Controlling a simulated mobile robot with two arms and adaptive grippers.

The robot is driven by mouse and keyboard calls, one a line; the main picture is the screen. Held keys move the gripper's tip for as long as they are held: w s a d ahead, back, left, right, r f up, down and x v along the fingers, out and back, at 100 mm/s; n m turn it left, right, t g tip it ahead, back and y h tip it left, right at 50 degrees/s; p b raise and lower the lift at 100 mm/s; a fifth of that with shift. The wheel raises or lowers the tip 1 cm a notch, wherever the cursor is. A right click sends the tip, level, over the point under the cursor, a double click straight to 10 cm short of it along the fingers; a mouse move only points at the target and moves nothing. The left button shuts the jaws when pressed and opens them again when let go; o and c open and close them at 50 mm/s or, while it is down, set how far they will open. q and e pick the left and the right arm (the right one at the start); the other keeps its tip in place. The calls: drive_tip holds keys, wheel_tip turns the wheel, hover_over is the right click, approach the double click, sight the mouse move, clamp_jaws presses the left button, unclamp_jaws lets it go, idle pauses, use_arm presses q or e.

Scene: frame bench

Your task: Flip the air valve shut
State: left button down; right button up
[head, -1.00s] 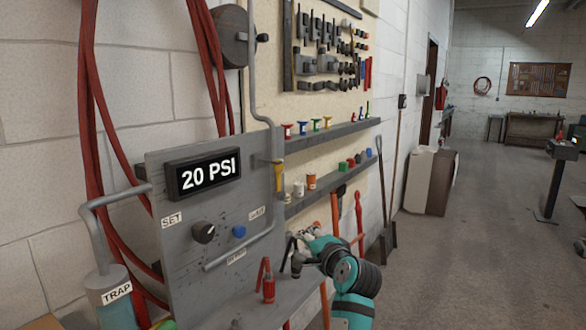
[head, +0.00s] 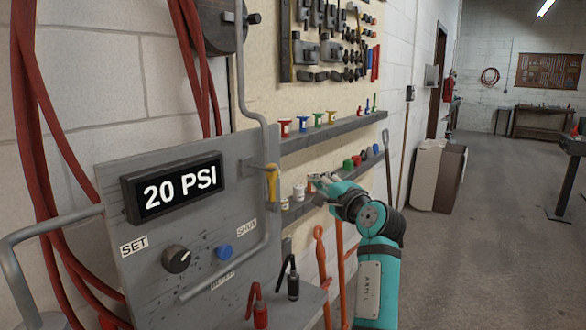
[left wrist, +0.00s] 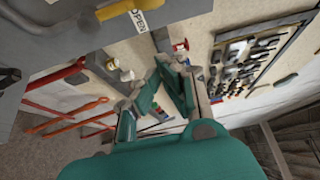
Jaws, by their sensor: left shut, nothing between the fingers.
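The air valve's yellow handle (head: 271,184) hangs upright, pointing down, beside the right edge of the grey panel (head: 120,240). In the left wrist view the yellow handle (left wrist: 116,10) shows at the top edge beside a white OPEN label (left wrist: 139,20). My left gripper (head: 314,184) is to the right of the handle at about its height in the picture, apart from it. Its fingers (left wrist: 165,85) are shut and empty. My right gripper is not in view.
A grey pipe (head: 270,140) runs down close to the handle. Shelves (head: 330,133) with small items stand behind my gripper. Open floor (head: 490,250) lies at right.

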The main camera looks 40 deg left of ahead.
sight(272, 185)
use_arm(q)
drive_tip(key=p+x, duration=0.4)
drive_tip(key=x, duration=0.7)
drive_tip(key=s+p, duration=0.1)
drive_tip(key=s, duration=0.3)
drive_tip(key=shift+d+r+p, duration=0.1)
drive_tip(key=shift+d+p, duration=0.05)
drive_tip(key=shift+p, duration=0.25)
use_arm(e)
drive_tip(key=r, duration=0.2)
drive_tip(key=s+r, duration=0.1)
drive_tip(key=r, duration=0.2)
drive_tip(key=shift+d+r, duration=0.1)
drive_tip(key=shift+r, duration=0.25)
